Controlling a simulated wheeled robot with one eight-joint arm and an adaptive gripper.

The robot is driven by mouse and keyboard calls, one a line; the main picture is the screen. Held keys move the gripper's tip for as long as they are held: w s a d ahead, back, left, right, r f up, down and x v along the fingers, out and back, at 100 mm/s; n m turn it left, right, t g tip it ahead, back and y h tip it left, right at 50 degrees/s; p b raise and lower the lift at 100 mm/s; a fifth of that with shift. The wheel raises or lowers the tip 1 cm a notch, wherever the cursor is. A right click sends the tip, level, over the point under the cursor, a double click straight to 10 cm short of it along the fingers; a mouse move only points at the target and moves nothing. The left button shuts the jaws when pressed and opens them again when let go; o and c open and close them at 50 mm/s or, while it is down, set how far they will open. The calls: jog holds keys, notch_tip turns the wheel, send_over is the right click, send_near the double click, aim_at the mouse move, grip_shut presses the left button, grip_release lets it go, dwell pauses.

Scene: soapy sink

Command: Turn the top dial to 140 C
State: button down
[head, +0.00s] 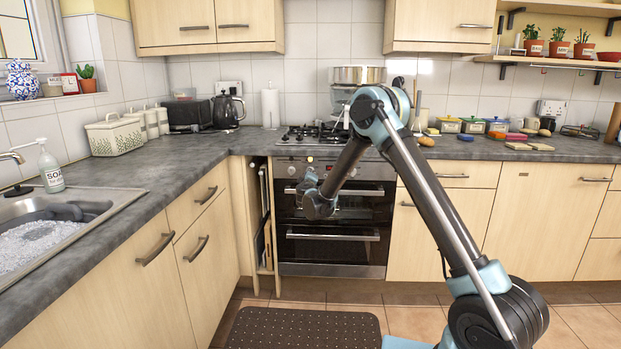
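The built-in oven (333,262) stands below the hob in the middle of the head view, with two door handles. Its control strip (284,168) runs along the top, under the worktop edge. A small round dial (292,170) shows at the strip's left. My forearm crosses in front of the strip and hides part of it. The dial markings are too small to read. My gripper (309,182) is in front of the upper oven door, close below the strip in the picture. I cannot tell whether it touches anything or whether its fingers are open.
The hob (312,134) and a steel pot (358,75) are above the oven. The sink (60,228) with suds is at left, beside a soap bottle (50,168). A kettle (228,108) stands on the left worktop. A dark mat (300,327) lies on the floor.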

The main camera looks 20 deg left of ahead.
jog(key=shift+w+d, duration=0.1)
dwell(0.3)
jog(key=c, duration=1.7)
grip_release()
jog(key=shift+f, duration=0.15)
jog(key=v, duration=1.2)
